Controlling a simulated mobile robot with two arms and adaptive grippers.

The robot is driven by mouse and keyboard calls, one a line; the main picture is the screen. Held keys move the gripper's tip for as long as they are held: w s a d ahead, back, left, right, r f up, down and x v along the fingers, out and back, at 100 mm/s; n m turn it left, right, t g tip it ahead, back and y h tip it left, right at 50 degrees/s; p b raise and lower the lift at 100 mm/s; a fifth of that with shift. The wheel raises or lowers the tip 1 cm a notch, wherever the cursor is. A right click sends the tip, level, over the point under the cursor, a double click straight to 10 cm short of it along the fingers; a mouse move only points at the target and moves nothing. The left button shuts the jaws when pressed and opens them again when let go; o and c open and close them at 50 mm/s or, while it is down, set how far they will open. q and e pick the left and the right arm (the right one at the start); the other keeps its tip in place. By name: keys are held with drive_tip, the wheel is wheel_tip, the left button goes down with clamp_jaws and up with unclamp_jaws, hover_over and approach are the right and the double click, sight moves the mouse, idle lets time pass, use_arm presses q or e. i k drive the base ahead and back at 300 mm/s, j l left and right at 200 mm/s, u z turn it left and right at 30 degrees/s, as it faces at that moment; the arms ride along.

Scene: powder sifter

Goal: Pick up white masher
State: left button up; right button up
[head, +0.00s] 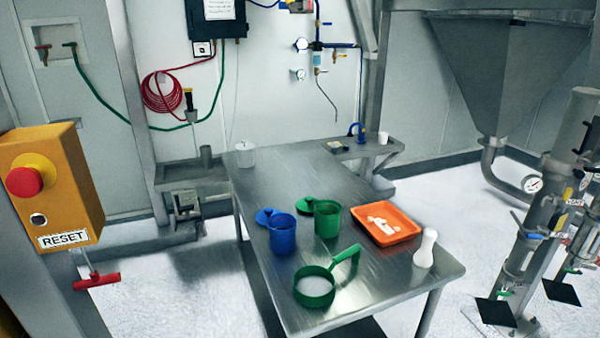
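A white, pestle-shaped piece that looks like the masher (425,250) stands upright near the right front corner of the steel table (365,290). It has a rounded top, a narrow neck and a wider base. Nothing touches it that I can see. Neither of my grippers shows in the head view.
A green sieve (315,288) with a raised handle stands left of the masher. An orange tray (404,237) holding white items lies behind it. A blue pot (283,236) and a green pot (327,220) stand farther left. The table's right front edge is close to the masher.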

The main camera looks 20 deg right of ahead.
sight(422, 258)
drive_tip(key=z, duration=1.35)
drive_tip(key=i+j+u, duration=0.25)
drive_tip(key=j+u, duration=0.25)
drive_tip(key=i+l, duration=0.05)
drive_tip(key=l, duration=0.05)
